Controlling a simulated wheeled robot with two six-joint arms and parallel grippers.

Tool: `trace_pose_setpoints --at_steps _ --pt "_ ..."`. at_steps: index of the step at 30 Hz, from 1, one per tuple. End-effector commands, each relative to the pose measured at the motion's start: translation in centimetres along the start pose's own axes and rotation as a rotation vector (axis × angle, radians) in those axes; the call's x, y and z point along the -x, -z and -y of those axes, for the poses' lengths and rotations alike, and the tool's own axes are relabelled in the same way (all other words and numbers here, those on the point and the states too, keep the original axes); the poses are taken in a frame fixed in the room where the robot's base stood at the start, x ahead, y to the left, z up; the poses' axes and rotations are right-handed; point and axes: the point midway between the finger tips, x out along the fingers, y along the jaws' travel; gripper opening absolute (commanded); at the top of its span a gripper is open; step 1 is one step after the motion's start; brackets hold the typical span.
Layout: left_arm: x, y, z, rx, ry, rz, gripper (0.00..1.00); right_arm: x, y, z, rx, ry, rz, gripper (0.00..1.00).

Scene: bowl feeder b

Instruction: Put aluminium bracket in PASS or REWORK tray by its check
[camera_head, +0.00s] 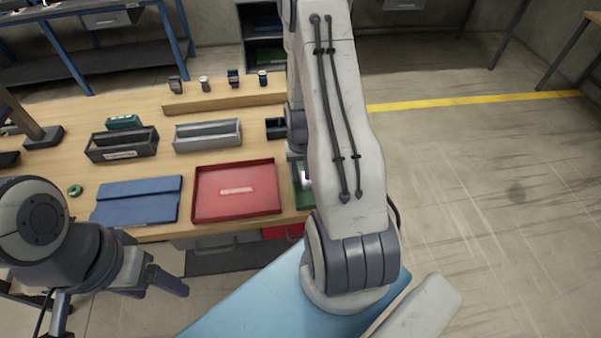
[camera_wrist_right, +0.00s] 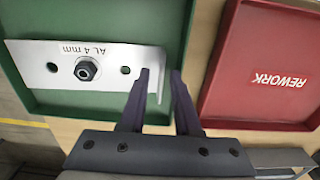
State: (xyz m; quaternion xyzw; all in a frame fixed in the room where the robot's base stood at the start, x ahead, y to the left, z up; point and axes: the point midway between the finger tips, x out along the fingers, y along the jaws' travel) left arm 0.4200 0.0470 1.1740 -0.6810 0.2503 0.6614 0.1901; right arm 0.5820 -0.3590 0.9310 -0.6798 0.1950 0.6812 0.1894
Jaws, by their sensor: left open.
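The aluminium bracket (camera_wrist_right: 110,68), a flat plate labelled "AL 4 mm" with a nut and two holes, lies in the green tray (camera_wrist_right: 120,107) in the right wrist view. My right gripper (camera_wrist_right: 160,74) is open, its fingers around the bracket's right end flange with a gap on the right side. In the head view my arm hides this gripper and most of the green tray (camera_head: 303,198). The red REWORK tray (camera_head: 236,211) is empty, beside the green tray; it also shows in the right wrist view (camera_wrist_right: 270,50). My left gripper (camera_head: 160,286) is open and empty, off the table's front edge.
Behind are a dark bin (camera_head: 122,155) and a grey bin (camera_head: 207,138). Several small parts stand on a wooden rail (camera_head: 225,97). A green ring (camera_head: 75,190) lies at left.

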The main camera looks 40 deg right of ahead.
Motion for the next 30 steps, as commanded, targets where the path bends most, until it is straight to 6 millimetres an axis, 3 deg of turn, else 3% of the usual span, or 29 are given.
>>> trace_pose_setpoints --at_steps 8,10,24,30 --pt "1.2 0.1 -0.1 0.0 0.0 0.0 0.72 1.5 0.0 0.1 0.001 0.0 -0.001 0.34" --pt "0.7 0.1 -0.1 0.001 0.0 -0.001 0.72 2.1 0.2 0.1 0.001 0.0 -0.006 0.34" --pt "-1.3 -0.1 0.1 -0.001 0.0 0.0 0.72 11.1 0.1 0.0 0.001 0.001 -0.006 0.34" --pt "-1.5 -0.1 0.1 -0.001 0.0 0.0 0.72 13.0 0.1 0.0 0.001 0.0 -0.002 0.34"
